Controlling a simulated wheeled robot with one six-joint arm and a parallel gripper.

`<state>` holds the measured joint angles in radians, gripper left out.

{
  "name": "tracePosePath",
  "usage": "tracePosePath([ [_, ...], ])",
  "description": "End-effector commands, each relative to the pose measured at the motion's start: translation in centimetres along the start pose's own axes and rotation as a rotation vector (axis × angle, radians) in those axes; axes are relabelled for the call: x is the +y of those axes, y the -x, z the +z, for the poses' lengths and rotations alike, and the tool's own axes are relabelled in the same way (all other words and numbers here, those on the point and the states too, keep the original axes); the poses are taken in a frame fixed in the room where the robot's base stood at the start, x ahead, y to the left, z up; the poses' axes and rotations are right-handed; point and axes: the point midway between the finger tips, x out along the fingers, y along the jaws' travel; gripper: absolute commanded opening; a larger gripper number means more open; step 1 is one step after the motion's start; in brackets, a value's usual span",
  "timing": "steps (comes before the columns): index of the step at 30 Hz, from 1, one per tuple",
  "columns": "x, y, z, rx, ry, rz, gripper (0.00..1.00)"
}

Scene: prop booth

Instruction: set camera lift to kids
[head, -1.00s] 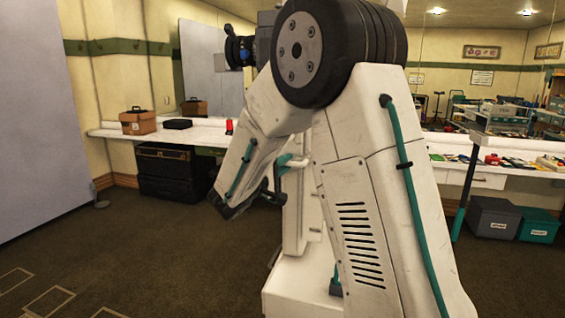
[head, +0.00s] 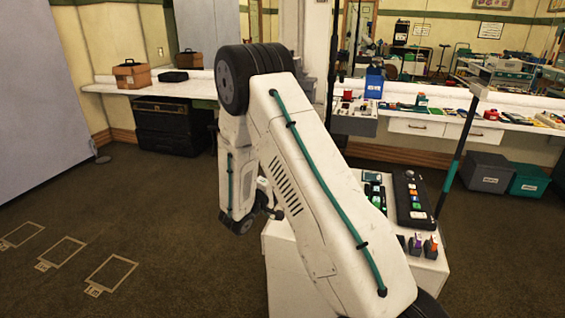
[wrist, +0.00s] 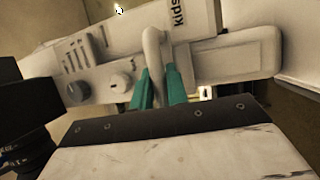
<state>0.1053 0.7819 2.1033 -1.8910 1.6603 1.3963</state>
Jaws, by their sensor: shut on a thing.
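In the wrist view the camera lift shows as a pale panel (wrist: 235,55) with slots and knobs. A curved grey handle (wrist: 153,45) stands out from it, close beside the black "kids" label (wrist: 178,12), which reads sideways. My gripper (wrist: 160,88) has its two teal fingers shut on the handle, one finger on each side. A dark round part (wrist: 25,130) is at the lower left of the wrist view. In the head view my arm hides most of the lift, and the grip cannot be made out there.
A white stand (head: 340,205) with control boxes and a black keypad (head: 412,198) is right of my arm. Grey (head: 487,172) and green (head: 528,181) bins sit under the right counter. Carpet at left is clear, with outlined rectangles (head: 110,272).

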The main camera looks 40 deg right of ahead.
Motion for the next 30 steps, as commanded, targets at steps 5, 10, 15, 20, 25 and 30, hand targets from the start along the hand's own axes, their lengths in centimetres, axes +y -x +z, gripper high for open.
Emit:
tracePosePath([
  [5,-2.0,0.4,0.1,0.001,0.001,0.0,0.0],
  [10,-2.8,0.5,0.1,0.001,0.0,0.0,0.0],
  [15,-3.0,0.6,0.2,0.002,0.001,-0.003,0.0],
  [20,-3.2,0.6,0.2,0.002,0.003,-0.006,0.0],
  [25,-3.1,0.6,0.2,0.002,0.003,-0.006,0.37],
  [30,-3.0,0.5,0.2,0.001,0.002,-0.003,0.37],
])
